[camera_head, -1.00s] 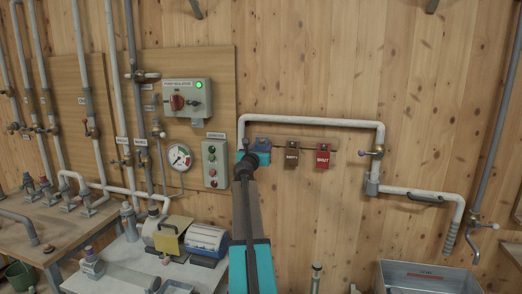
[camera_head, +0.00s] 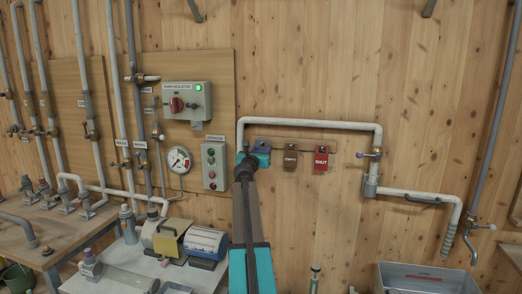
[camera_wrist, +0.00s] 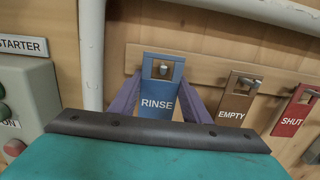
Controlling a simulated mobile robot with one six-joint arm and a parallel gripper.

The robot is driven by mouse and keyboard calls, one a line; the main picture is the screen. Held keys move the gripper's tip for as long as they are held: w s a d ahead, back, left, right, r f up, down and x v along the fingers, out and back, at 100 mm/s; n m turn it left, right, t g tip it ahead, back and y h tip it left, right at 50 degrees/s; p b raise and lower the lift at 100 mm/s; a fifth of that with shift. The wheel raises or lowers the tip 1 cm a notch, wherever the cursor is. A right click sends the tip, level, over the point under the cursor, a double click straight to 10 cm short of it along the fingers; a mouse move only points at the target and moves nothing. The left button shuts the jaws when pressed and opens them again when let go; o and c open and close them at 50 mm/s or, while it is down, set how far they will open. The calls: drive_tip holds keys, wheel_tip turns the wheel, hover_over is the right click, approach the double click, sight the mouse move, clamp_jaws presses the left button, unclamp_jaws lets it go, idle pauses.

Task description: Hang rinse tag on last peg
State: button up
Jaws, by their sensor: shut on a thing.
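The blue rinse tag (camera_wrist: 158,92) hangs upright between the two fingers of my gripper (camera_wrist: 157,105) in the wrist view. The fingers are shut on its sides. A metal peg end shows in the slot at the tag's top; I cannot tell how far the tag sits on it. In the head view the tag (camera_head: 262,146) shows as a small blue patch at the left end of the peg rail (camera_head: 305,150), with my arm partly in front.
The brown EMPTY tag (camera_wrist: 238,100) and red SHUT tag (camera_wrist: 296,111) hang on pegs to the right. A pale pipe (camera_wrist: 92,55) runs down close on the left and across above the rail. The STARTER box (camera_wrist: 28,100) stands further left.

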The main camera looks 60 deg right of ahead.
drive_tip(key=shift+d, duration=0.3)
drive_tip(key=o, duration=1)
drive_tip(key=shift+a, duration=0.1)
drive_tip(key=shift+o, duration=0.5)
drive_tip(key=shift+a+f, duration=0.2)
drive_tip(key=shift+f, duration=0.1)
drive_tip(key=shift+s+a+f, duration=0.15)
drive_tip(key=shift+s, duration=0.05)
drive_tip(key=b+v, duration=0.3)
drive_tip(key=v, duration=1)
drive_tip(key=shift+a+r, duration=0.25)
drive_tip(key=shift+r, duration=0.15)
drive_tip(key=shift+w, duration=0.15)
